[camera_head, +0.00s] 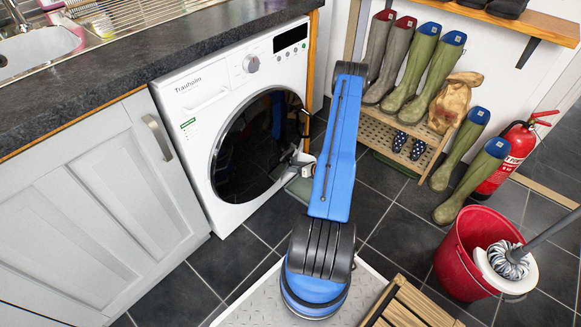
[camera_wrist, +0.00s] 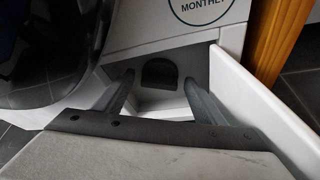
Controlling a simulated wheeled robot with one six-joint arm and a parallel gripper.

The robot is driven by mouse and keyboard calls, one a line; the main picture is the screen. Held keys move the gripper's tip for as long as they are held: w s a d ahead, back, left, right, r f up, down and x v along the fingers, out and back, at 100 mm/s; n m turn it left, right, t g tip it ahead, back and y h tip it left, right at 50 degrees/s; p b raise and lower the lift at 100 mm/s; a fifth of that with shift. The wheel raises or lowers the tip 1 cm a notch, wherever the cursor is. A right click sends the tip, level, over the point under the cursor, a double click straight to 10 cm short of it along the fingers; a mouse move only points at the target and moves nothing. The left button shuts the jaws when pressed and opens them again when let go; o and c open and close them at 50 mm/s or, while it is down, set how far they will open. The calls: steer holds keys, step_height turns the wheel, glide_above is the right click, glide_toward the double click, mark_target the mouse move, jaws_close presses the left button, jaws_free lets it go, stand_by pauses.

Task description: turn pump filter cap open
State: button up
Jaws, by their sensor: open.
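The white washing machine (camera_head: 225,95) stands under the dark worktop in the head view. In the wrist view, an open recess low on its front holds a dark, rounded shape that looks like the pump filter cap (camera_wrist: 158,73). My gripper (camera_wrist: 158,77) points into this recess. Its two dark fingers are spread, one to each side of the cap in the picture, with nothing between them. Whether they touch the cap is unclear. In the head view my gripper (camera_head: 302,166) is at the machine's lower right front, and the cap is hidden.
A white flap (camera_wrist: 262,100) stands open right of the recess. The machine's dark round door (camera_head: 255,150) is on the left. A wooden post (camera_wrist: 275,42) is close on the right. A boot rack (camera_head: 385,145), red bucket (camera_head: 460,255) and fire extinguisher (camera_head: 505,160) stand farther right.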

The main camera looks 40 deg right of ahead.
steer(key=c, duration=1)
steer(key=shift+a+r+n+h, duration=0.1)
steer(key=shift+a+n+h, duration=0.1)
steer(key=shift+n+h, duration=1.15)
steer(key=shift+n, duration=0.35)
steer(key=o, duration=1)
